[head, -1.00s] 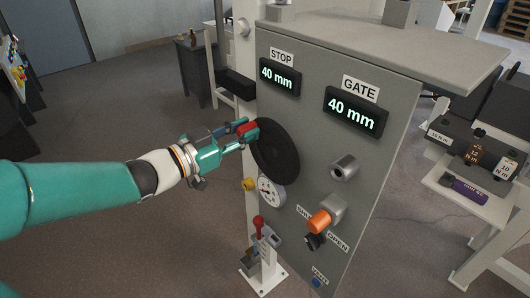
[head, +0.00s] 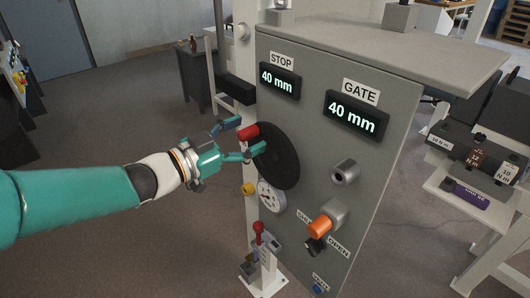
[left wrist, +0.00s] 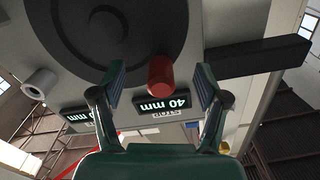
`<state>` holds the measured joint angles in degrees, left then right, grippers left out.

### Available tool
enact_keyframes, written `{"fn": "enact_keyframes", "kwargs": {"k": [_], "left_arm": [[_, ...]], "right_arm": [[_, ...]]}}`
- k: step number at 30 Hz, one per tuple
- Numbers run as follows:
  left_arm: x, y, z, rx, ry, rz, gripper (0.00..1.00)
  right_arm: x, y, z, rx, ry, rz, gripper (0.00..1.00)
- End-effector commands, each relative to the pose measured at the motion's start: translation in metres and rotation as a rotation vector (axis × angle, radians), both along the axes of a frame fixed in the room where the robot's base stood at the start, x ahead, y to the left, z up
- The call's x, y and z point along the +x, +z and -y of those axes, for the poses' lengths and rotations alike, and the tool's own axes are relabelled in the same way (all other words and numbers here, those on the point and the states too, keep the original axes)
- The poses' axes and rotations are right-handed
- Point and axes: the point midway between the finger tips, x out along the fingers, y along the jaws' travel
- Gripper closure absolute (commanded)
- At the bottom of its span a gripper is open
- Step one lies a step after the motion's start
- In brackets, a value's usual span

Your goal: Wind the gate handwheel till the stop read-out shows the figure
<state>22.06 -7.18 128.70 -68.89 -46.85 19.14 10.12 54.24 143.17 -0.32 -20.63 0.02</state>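The gate handwheel (head: 277,160) is a dark disc on the grey panel, with a red knob (head: 248,132) near its upper left rim. My left gripper (head: 245,137) is open, its fingers spread on either side of the knob. In the left wrist view the red knob (left wrist: 161,74) stands between the fingers with gaps on both sides. The stop read-out (head: 277,79) shows 40 mm. The gate read-out (head: 355,116) also shows 40 mm. My right gripper is not in view.
Below the wheel are a round gauge (head: 270,196) and a red-topped lever (head: 258,228). An orange knob (head: 320,225) juts from the panel to the right. A black box-like ledge (head: 236,89) sticks out left of the panel. A bench with weights (head: 475,157) stands at the right.

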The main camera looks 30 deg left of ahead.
Motion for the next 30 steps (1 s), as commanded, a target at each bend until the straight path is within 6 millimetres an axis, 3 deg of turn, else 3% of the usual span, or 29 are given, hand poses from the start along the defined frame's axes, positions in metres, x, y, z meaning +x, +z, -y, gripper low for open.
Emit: {"fn": "enact_keyframes", "kwargs": {"k": [1,3,16,30], "left_arm": [[0.0,0.0,0.0,0.0,0.001,0.001,0.12],[0.0,0.0,0.0,0.0,0.001,0.001,0.0],[-0.003,0.001,-0.002,0.0,0.003,0.002,0.0],[-0.036,0.001,-0.017,0.0,0.005,0.003,0.0]], "right_arm": [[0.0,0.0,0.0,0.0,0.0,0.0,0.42],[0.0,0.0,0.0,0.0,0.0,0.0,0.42],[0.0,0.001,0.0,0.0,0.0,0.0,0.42],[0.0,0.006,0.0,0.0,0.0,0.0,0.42]]}}
